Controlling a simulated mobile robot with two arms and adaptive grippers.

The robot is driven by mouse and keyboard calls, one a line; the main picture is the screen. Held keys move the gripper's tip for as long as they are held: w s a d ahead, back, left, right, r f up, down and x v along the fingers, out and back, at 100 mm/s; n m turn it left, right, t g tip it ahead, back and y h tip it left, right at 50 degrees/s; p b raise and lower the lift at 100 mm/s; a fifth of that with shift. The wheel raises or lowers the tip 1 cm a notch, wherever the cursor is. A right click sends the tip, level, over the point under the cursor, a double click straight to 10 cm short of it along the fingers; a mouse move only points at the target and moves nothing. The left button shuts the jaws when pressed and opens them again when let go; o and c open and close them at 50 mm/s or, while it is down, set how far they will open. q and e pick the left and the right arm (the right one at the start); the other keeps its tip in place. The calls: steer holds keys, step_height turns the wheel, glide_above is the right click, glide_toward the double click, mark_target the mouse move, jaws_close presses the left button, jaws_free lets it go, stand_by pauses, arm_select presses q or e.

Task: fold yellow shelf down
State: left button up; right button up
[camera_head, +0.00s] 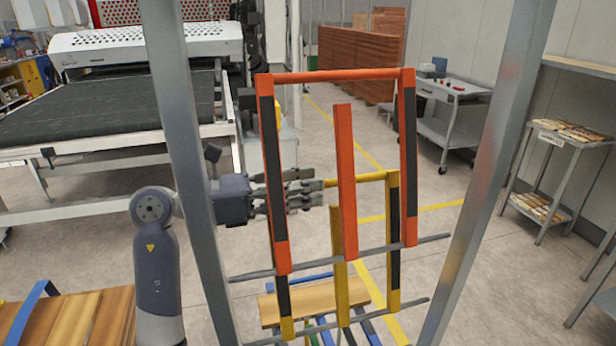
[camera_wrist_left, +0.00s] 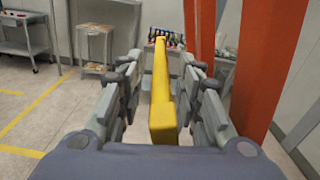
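The yellow shelf (camera_head: 362,178) is a frame with dark side strips, standing upright in the grey rack behind the orange shelf. Its top bar runs level, and its lower part meets a grey cross rod. My left gripper (camera_head: 318,191) reaches in from the left, at the left end of this top bar and partly behind the orange shelf. In the left wrist view the yellow bar (camera_wrist_left: 161,105) runs lengthwise between the two fingers (camera_wrist_left: 161,62), with a gap showing on each side. The gripper is open around it. My right gripper is not in view.
The orange shelf (camera_head: 345,180) stands upright in front of the yellow one, close to my left gripper. Grey rack posts (camera_head: 490,190) slope on both sides. A wooden board (camera_head: 312,302) lies lower behind. A grey cart (camera_head: 448,130) and side table (camera_head: 555,150) stand right.

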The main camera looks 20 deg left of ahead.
arm_select(q)
steer(key=shift+w+d, duration=0.3)
steer(key=shift+d, duration=0.15)
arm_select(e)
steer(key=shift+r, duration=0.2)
arm_select(q)
jaws_close()
steer(key=shift+w+a, duration=0.1)
steer(key=shift+a, duration=0.05)
